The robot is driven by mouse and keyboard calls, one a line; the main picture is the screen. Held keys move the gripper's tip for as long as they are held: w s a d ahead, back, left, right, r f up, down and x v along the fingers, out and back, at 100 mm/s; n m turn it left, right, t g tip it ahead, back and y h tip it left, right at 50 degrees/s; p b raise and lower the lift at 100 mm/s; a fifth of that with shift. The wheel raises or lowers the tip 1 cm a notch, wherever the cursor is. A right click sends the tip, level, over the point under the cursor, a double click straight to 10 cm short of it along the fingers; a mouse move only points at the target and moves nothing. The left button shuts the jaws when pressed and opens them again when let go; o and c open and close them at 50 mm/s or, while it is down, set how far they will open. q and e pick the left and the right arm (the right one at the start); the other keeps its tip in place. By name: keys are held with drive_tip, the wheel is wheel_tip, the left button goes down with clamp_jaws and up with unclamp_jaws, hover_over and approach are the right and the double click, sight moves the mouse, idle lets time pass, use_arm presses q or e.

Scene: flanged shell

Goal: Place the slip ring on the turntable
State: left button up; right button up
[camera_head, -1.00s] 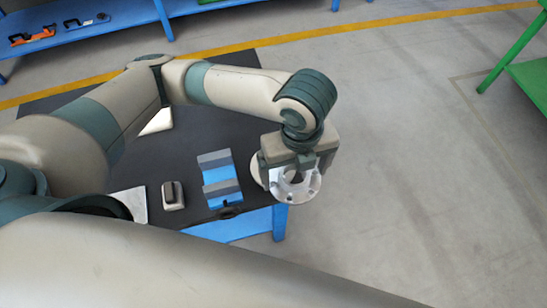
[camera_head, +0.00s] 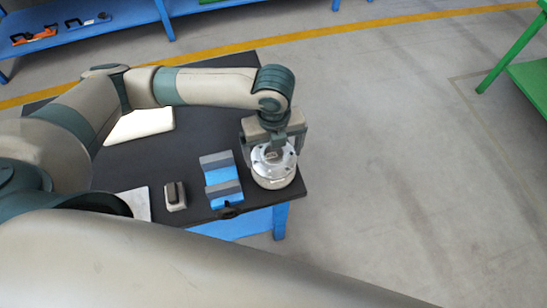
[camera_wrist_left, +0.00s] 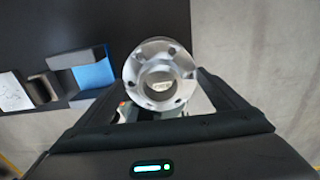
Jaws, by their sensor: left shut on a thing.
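The slip ring (camera_head: 275,154) is a silver flanged metal shell with a round bore and bolt holes around its flange. It also shows in the left wrist view (camera_wrist_left: 146,92), flange facing the camera. My left gripper (camera_head: 273,147) is shut on the slip ring, with a finger at either side. The turntable (camera_head: 274,182) is a pale round base at the right corner of the dark table. The slip ring is over it and overlaps it in the head view. I cannot tell whether they touch. My right gripper is not in view.
A blue and grey block (camera_head: 221,180) stands just left of the turntable. A small grey-beige block (camera_head: 174,196) and white plates (camera_head: 142,123) lie farther left on the table (camera_head: 190,150). Open floor (camera_head: 400,190) lies beyond the table's right edge.

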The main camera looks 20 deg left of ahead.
sight(274, 157)
use_arm(q)
drive_tip(key=shift+f+p, duration=0.6)
drive_tip(key=shift+f, duration=1.35)
drive_tip(key=shift+f, duration=0.1)
drive_tip(key=o, duration=1.6)
drive_tip(key=shift+f, duration=0.1)
drive_tip(key=shift+o, duration=0.2)
